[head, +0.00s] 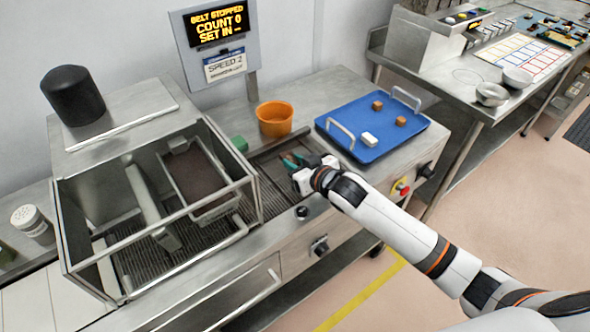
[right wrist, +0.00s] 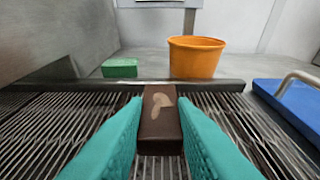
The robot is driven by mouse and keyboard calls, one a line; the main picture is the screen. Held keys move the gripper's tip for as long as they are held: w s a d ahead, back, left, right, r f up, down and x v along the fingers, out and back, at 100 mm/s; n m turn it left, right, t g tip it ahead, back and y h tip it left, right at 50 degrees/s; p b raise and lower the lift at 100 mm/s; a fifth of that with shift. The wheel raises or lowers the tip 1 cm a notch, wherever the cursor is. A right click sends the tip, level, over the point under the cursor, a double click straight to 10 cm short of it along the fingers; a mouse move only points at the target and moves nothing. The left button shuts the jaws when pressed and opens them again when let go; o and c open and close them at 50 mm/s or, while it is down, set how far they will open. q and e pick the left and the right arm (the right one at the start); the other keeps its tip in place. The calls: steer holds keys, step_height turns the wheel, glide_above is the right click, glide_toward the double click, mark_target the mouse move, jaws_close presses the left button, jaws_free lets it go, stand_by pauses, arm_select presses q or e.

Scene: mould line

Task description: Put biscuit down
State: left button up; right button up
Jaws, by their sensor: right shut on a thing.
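The biscuit (right wrist: 159,122) is a dark brown block with a pale mark on top, seen in the right wrist view. My right gripper (right wrist: 159,130) has its teal fingers closed on the biscuit's two sides. In the head view this gripper (head: 291,160) is low over the slatted belt (head: 270,178), near the front of the blue tray; the biscuit is not clear there. I cannot tell whether its underside touches the belt. My left gripper is not in view.
An orange tub (head: 274,118) and a green block (head: 239,144) stand behind the belt's back rail. A glass-sided metal machine (head: 155,210) covers the belt's left part. The display (head: 219,25) reads belt stopped, count 0. A red button (head: 403,188) is on the front.

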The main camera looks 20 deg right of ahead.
step_height(320, 180, down, 3)
steer(key=shift+r, duration=0.15)
steer(key=shift+f, duration=0.25)
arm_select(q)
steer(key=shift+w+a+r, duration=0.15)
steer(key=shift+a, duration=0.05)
arm_select(e)
steer(key=shift+f, duration=0.2)
steer(key=o, duration=0.9)
steer(key=shift+r, duration=0.1)
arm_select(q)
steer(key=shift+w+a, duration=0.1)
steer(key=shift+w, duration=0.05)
arm_select(e)
steer(key=shift+o, duration=0.2)
steer(key=shift+s+r, duration=0.1)
